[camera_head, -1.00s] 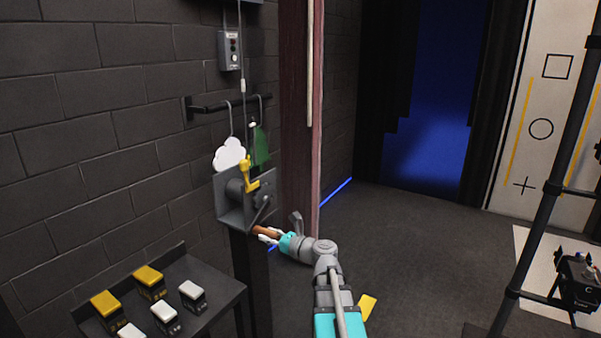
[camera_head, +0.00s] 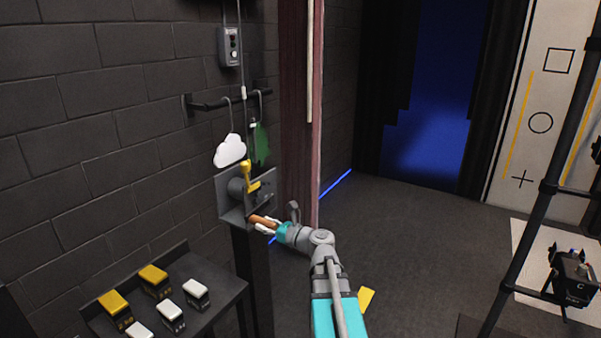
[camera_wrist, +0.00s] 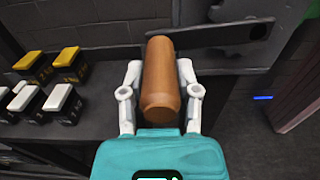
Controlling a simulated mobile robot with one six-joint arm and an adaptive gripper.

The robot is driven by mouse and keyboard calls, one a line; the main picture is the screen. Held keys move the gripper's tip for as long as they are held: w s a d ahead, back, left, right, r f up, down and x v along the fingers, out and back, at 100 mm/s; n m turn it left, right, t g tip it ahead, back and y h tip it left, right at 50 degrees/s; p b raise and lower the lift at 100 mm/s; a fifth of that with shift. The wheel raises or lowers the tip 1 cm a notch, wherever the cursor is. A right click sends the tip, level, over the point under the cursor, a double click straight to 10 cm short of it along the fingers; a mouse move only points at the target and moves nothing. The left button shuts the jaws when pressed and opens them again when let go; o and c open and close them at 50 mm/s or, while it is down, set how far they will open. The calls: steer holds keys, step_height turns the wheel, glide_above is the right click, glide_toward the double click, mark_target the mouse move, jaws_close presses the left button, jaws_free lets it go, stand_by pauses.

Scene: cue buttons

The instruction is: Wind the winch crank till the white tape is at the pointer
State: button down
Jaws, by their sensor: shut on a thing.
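The winch (camera_head: 232,207) is a grey bracket and drum on a dark post, left of centre in the head view. A yellow lever-like part (camera_head: 246,175) stands on it. The crank's brown handle (camera_head: 263,221) is at the winch's lower front. My gripper (camera_head: 267,225) is shut on this handle. In the wrist view the brown handle (camera_wrist: 161,80) lies between both fingers, with the dark crank arm (camera_wrist: 215,42) beyond it. A small white band, seemingly the tape (camera_head: 243,92), is on the thin line above the winch. I cannot make out the pointer surely.
A white cloud (camera_head: 230,151) and a green cut-out (camera_head: 261,145) hang from a wall rail (camera_head: 215,104) just above the winch. A dark bench (camera_head: 215,315) with several yellow and white blocks stands at left. A reddish-brown upright (camera_head: 300,120) is close behind the winch.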

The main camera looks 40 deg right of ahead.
steer(key=shift+r+p, duration=1.7)
steer(key=shift+r, duration=0.4)
steer(key=d+r+p, duration=0.2)
steer(key=r+p, duration=0.1)
steer(key=w+r+p, duration=0.1)
steer(key=shift+w+d+r+p, duration=0.1)
steer(key=shift+d+r+p, duration=0.2)
steer(key=shift+d+r, duration=0.1)
steer(key=d+r+p, duration=0.1)
steer(key=w+d, duration=0.1)
steer(key=d, duration=0.1)
steer(key=d+r+p, duration=0.1)
steer(key=shift+w+d+r+p, duration=0.15)
steer(key=shift+w+r+p, duration=0.15)
steer(key=shift+w+p, duration=0.1)
steer(key=shift+d, duration=0.1)
